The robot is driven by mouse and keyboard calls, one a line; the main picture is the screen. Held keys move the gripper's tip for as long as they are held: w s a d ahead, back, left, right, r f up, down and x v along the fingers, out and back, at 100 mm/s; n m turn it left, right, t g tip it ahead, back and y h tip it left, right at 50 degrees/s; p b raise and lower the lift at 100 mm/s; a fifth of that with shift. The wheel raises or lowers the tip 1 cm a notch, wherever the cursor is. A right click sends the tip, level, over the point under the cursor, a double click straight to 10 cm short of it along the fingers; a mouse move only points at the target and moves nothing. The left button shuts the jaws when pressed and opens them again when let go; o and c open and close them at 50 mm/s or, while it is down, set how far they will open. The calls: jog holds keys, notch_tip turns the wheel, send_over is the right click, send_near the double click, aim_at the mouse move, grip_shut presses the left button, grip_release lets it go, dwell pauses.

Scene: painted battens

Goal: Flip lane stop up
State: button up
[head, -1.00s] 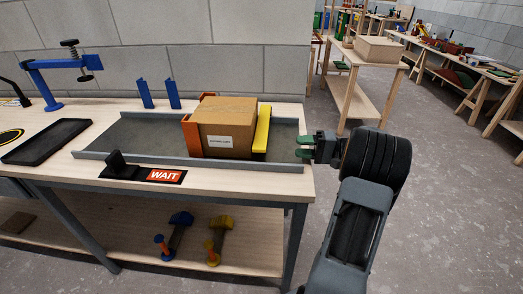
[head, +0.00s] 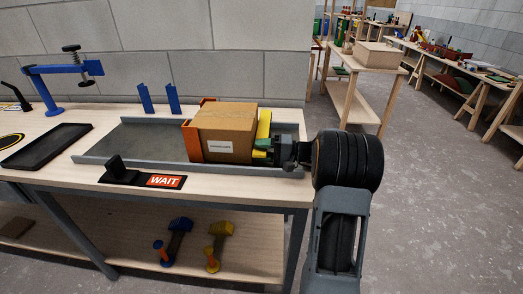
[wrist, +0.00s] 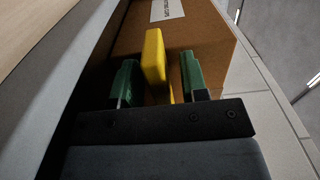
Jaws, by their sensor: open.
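A cardboard box (head: 224,130) sits in a grey lane tray (head: 135,135) on the bench. An orange plate (head: 192,143) stands against its left side and a yellow bar (head: 264,124) stands at its right side. I cannot tell for certain which part is the lane stop. My gripper (head: 262,148) is at the right end of the lane, open. In the wrist view its green fingers are on either side of the yellow bar (wrist: 154,60), with gaps visible. The fingers partly hide the bar in the head view.
A black lever block (head: 119,171) stands beside a red WAIT label (head: 164,181) at the bench's front edge. A black tray (head: 46,145) and a blue clamp (head: 55,80) are to the left. Two blue posts (head: 158,98) stand behind the lane. Hammers lie on the lower shelf.

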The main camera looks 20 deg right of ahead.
jog(key=shift+c, duration=0.4)
grip_shut()
jog(key=shift+a, duration=0.1)
